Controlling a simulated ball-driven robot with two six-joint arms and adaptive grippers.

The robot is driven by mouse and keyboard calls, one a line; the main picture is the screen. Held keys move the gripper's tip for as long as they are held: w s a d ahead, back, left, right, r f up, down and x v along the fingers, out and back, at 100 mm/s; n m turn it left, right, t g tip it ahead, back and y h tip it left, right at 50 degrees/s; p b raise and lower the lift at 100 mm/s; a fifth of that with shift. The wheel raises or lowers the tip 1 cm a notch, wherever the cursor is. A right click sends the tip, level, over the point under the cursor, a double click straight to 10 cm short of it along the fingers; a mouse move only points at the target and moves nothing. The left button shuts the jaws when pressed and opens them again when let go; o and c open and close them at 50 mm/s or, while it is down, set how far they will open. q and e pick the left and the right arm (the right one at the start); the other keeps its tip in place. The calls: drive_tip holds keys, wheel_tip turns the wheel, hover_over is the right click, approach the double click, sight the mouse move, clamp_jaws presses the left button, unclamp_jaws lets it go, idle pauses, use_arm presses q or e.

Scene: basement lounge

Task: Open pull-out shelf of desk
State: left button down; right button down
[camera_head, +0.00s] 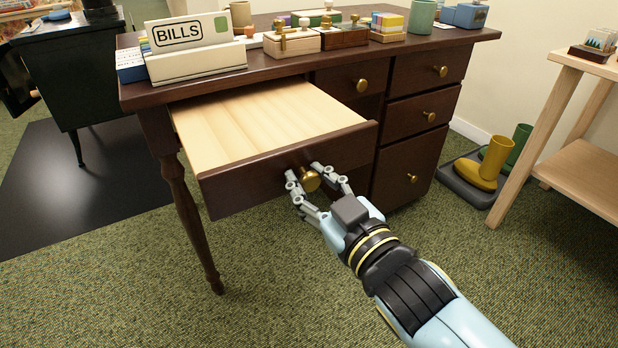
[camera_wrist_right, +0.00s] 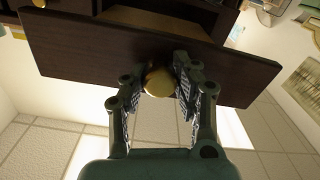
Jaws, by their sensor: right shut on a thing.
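The dark brown desk (camera_head: 290,56) stands ahead of me. Its pull-out shelf (camera_head: 250,118) sticks out from under the desktop toward me, showing a bare pale wood surface behind a dark front panel (camera_head: 240,190). A round brass knob (camera_head: 311,180) sits on that panel. My right gripper (camera_head: 318,178) is shut on the knob, with one finger on each side. The right wrist view shows the knob (camera_wrist_right: 158,82) between the fingers of my right gripper (camera_wrist_right: 159,84), in front of the dark panel (camera_wrist_right: 90,48). My left gripper is in neither view.
A BILLS box (camera_head: 192,48), stamps and small boxes stand on the desktop. Closed drawers with brass knobs (camera_head: 430,116) are on the right side. The green carpet (camera_head: 110,290) in front is clear.

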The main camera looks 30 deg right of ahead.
drive_tip(key=c, duration=0.9)
unclamp_jaws()
drive_tip(key=shift+c, duration=0.2)
drive_tip(key=shift+s, duration=0.1)
drive_tip(key=s, duration=1.1)
drive_tip(key=shift+s+d, duration=0.2)
drive_tip(key=shift+s, duration=0.15)
